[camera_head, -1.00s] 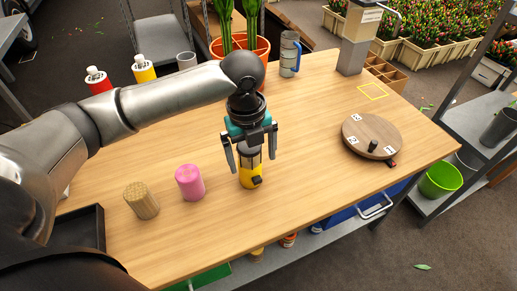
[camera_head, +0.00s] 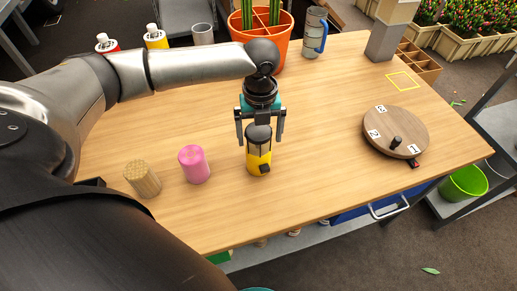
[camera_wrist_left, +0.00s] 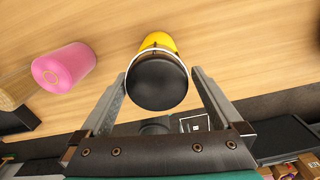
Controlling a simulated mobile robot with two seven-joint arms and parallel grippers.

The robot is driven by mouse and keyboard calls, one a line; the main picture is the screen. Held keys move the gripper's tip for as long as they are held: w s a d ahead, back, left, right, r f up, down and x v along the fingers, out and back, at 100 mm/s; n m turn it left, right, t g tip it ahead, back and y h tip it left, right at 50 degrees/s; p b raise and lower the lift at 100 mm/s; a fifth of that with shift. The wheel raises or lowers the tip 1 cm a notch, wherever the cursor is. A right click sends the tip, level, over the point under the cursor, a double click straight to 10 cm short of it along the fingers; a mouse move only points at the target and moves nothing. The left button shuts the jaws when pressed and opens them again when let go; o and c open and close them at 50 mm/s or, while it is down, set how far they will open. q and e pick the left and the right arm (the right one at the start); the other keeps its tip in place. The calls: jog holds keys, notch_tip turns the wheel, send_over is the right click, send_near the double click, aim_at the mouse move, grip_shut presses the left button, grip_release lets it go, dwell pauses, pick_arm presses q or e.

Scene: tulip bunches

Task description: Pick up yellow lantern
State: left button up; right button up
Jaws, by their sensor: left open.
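The yellow lantern (camera_head: 258,160) stands upright on the wooden table, with a black top and a dark block low on its front. My left gripper (camera_head: 260,142) is above it, fingers pointing down, one on each side of its upper part. In the left wrist view the lantern's round black top (camera_wrist_left: 157,82) lies between the two open fingers (camera_wrist_left: 160,88), with its yellow body beyond. Gaps show between the fingers and the lantern there. My right gripper is not in view.
A pink cylinder (camera_head: 194,164) and a tan ribbed cylinder (camera_head: 142,178) stand left of the lantern. A round wooden board (camera_head: 395,132) with numbered tiles lies to the right. An orange pot (camera_head: 270,48), a grey mug (camera_head: 313,32) and bottles (camera_head: 156,38) stand at the back.

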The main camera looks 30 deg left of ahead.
pick_arm(q)
notch_tip(320, 180, down, 5)
jog(key=shift+a+f+b, duration=0.1)
jog(key=shift+a+b, duration=0.05)
jog(key=shift+b, duration=0.45)
jog(key=c, duration=1.5)
